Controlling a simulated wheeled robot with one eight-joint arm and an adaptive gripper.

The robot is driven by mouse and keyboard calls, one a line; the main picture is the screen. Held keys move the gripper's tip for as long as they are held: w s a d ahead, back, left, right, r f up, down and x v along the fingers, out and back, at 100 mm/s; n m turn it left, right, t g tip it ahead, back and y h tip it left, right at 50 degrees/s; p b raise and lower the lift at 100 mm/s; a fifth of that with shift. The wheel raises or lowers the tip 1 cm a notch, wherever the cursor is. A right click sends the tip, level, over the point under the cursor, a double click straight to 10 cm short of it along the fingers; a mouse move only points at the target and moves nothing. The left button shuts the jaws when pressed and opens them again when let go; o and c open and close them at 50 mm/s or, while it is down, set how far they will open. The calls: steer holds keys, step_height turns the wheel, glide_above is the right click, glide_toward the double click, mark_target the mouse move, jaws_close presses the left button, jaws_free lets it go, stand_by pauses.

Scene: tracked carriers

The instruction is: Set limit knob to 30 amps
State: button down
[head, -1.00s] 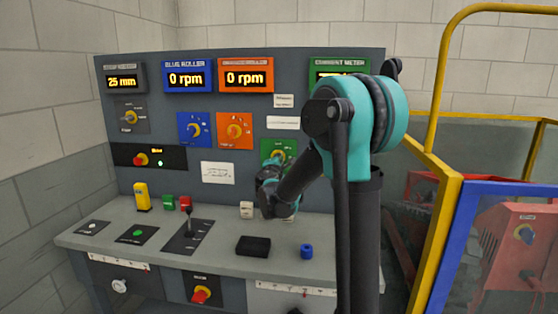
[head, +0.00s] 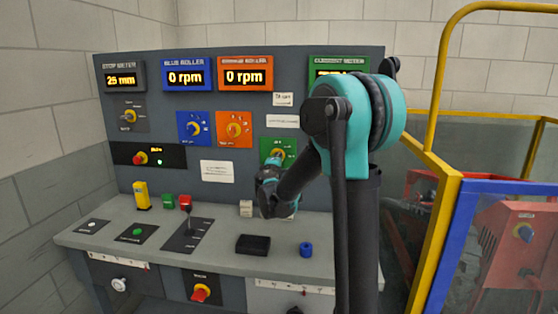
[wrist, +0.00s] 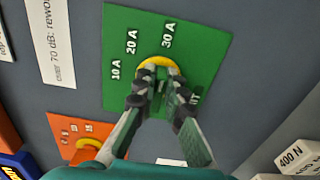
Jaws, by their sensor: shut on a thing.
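The limit knob is a yellow round dial (wrist: 158,64) on a green plate (wrist: 205,55) in the wrist view. White marks 10 A, 20 A and 30 A run around its upper side. My gripper (wrist: 158,95) is shut on the knob's middle, one finger on each side. The fingers hide the knob's grip and lower part, so I cannot tell which mark it points at. In the head view the green plate (head: 289,146) is on the panel, below the partly hidden current meter (head: 324,64), with my wrist just in front.
The orange plate with its own yellow knob (wrist: 88,148) lies close by in the wrist view. A yellow rail (head: 437,90) stands at the right.

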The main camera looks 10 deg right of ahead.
steer(key=c, duration=1.6)
jaws_free()
steer(key=shift+s, duration=0.1)
steer(key=v, duration=1.2)
